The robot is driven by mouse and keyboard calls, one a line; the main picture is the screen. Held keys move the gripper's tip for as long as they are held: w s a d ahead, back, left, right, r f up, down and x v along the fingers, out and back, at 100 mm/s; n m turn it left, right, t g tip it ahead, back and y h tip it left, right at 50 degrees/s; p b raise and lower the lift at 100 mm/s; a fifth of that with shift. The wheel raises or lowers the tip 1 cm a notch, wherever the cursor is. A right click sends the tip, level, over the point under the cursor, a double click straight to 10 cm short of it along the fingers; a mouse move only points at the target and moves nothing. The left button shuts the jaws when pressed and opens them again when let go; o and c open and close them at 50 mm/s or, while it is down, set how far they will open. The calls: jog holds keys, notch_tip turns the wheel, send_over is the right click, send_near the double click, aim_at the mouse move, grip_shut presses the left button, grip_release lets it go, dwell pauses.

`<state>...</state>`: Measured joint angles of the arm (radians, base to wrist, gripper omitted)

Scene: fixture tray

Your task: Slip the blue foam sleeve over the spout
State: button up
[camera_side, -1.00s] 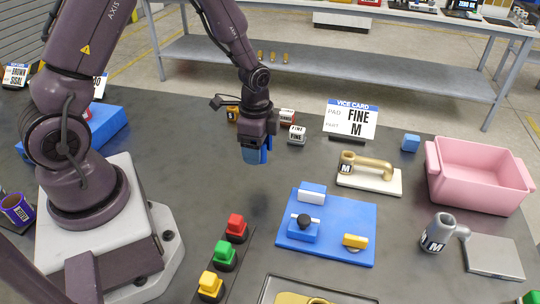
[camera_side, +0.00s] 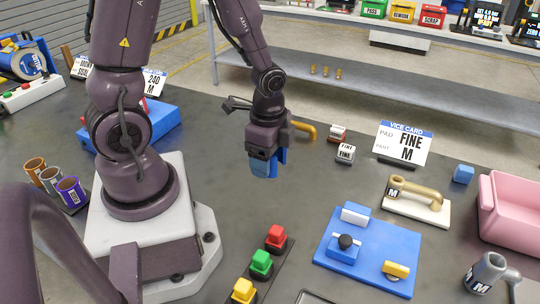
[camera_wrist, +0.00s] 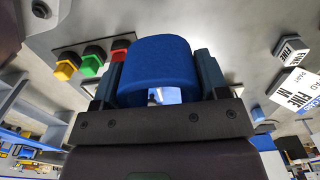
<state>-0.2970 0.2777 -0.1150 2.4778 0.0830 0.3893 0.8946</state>
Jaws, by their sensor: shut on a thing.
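My gripper (camera_side: 266,160) is shut on the blue foam sleeve (camera_wrist: 160,62), a short hollow ring, and holds it above the dark table. In the wrist view the sleeve sits between the two fingers (camera_wrist: 158,80), with light showing through its opening. A tan bent pipe (camera_side: 418,189) with an M label stands on a white plate to the right. A grey bent pipe (camera_side: 486,270), also marked M, is at the lower right. A yellow bent pipe (camera_side: 305,129) shows partly behind my gripper. I cannot tell which pipe is the spout. The sleeve is apart from all three.
A blue fixture board (camera_side: 350,270) with a black knob lies right of centre. Red (camera_side: 276,236), green (camera_side: 261,262) and yellow (camera_side: 243,290) buttons stand in front. A pink bin (camera_side: 510,215) is at the right edge.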

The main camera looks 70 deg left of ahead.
send_over(396, 179)
jog(key=shift+s+d+f, duration=0.1)
jog(key=shift+f, duration=0.75)
jog(key=shift+s+d+f, duration=0.15)
jog(key=shift+f, duration=0.75)
jog(key=shift+s+d+f, duration=0.1)
jog(key=shift+f, duration=0.75)
jog(key=shift+f, duration=0.5)
jog(key=shift+f, duration=0.5)
jog(key=shift+f, duration=1.1)
